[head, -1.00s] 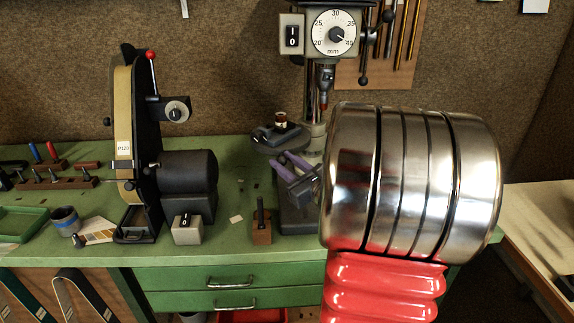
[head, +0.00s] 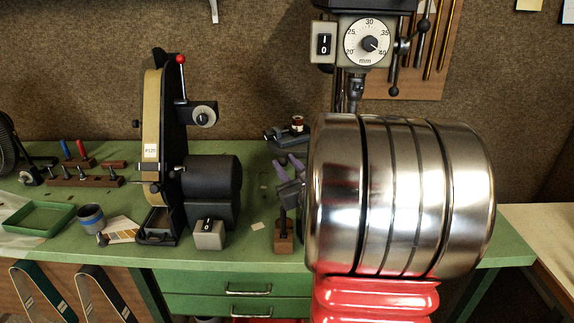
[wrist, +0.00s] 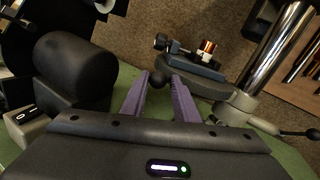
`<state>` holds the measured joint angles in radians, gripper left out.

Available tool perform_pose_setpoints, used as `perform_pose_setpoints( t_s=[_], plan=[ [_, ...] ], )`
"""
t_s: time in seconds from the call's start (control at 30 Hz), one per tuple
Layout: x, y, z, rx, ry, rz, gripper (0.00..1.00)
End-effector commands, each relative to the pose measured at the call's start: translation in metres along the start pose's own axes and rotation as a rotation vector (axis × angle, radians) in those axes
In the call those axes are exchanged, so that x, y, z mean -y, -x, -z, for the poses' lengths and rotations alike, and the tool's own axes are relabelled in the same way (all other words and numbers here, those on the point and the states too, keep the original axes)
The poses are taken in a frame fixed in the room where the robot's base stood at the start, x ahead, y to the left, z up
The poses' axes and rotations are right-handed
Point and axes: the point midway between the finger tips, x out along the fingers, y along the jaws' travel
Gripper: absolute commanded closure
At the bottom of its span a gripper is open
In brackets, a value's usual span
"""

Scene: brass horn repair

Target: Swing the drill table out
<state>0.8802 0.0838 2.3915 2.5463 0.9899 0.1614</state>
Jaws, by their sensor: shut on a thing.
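The drill table (wrist: 205,88) is a dark grey plate on the drill press column (wrist: 275,52). In the head view my gripper (head: 288,160) is at the near side of the drill table (head: 283,142), left of my large silver and red arm. The arm hides the lower column and the right part of the table there. A small vise (wrist: 196,64) with a copper-coloured spool (wrist: 207,48) sits on the table.
The belt sander (head: 163,150) with its black motor (head: 212,185) stands left of the drill table, with a gap between. A wooden block (head: 284,236) with an upright tool is on the bench below my gripper. The drill head (head: 362,42) is above.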

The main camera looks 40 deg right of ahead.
Motion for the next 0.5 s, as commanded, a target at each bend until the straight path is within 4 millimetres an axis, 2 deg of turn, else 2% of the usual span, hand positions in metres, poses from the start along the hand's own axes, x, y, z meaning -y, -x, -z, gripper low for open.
perform_pose_setpoints(
  t_s=[0.27,0.3,0.43,0.5],
  plan=[
    [-0.0004,-0.0056,-0.0034,0.005,0.0,0.0,1.0],
    [-0.0008,-0.0058,-0.0033,0.005,0.0,0.0,0.71],
    [-0.0017,-0.0055,-0.0034,0.005,0.0,-0.003,0.62],
    [-0.0018,-0.0053,-0.0036,0.006,0.001,-0.003,0.6]
  ],
)
